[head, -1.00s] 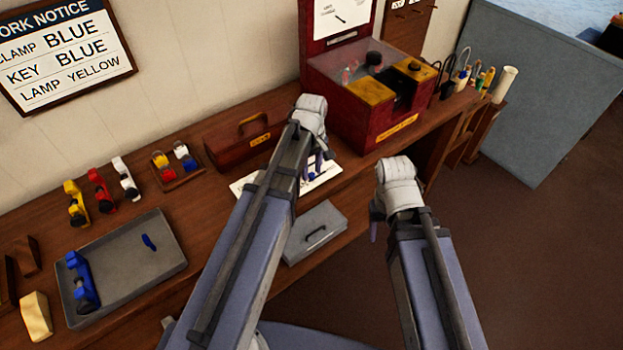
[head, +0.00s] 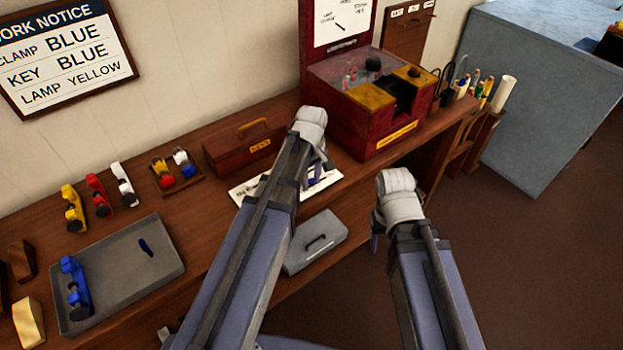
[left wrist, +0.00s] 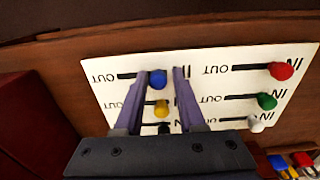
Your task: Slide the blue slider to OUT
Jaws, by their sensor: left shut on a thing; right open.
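The white slider panel (left wrist: 205,62) lies on the bench in the left wrist view, its lettering upside down. The blue slider knob (left wrist: 158,79) sits between the fingers of my left gripper (left wrist: 165,75), which is shut on it. The knob is toward the right end of its slot, away from the OUT label at the left. The IN lettering is partly behind a finger. In the head view, my left gripper (head: 316,170) is over the panel (head: 247,191), hiding much of it. My right gripper (head: 376,238) is open and empty in front of the bench.
Yellow (left wrist: 162,110), red (left wrist: 281,70), green (left wrist: 267,101) and white (left wrist: 258,122) knobs are close by on the panel. A red toolbox (head: 243,147) and red machine (head: 375,95) stand behind. A grey case (head: 316,240) lies in front.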

